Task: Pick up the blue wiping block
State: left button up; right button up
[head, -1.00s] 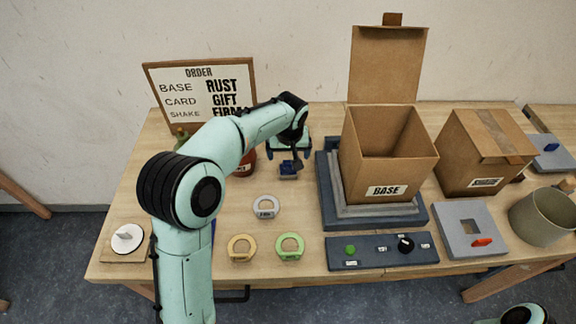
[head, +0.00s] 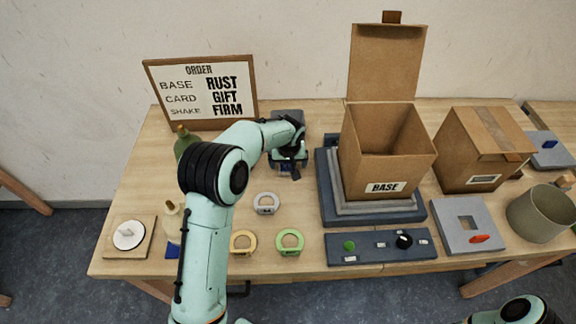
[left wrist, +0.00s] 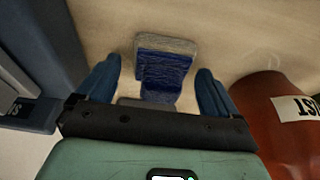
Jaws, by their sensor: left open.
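The blue wiping block (left wrist: 166,72) shows in the left wrist view, with a blue body and a grey strip along its upper edge. It lies between my two blue fingertips, just beyond the gripper, with a gap on each side. My left gripper (left wrist: 158,80) is open and empty. In the head view my left gripper (head: 290,164) is low over the table, left of the large open box, and largely hides the block. My right gripper is out of view.
A red container (left wrist: 285,125) with a label is close on the right in the left wrist view. In the head view the open cardboard box (head: 386,150) stands on a stepped base. A grey ring (head: 266,203) lies in front of the gripper.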

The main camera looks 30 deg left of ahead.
pick_arm(q)
jog(key=c, duration=1.1)
jog(key=shift+c, duration=0.2)
notch_tip(320, 180, up, 20)
jog(key=p, duration=0.2)
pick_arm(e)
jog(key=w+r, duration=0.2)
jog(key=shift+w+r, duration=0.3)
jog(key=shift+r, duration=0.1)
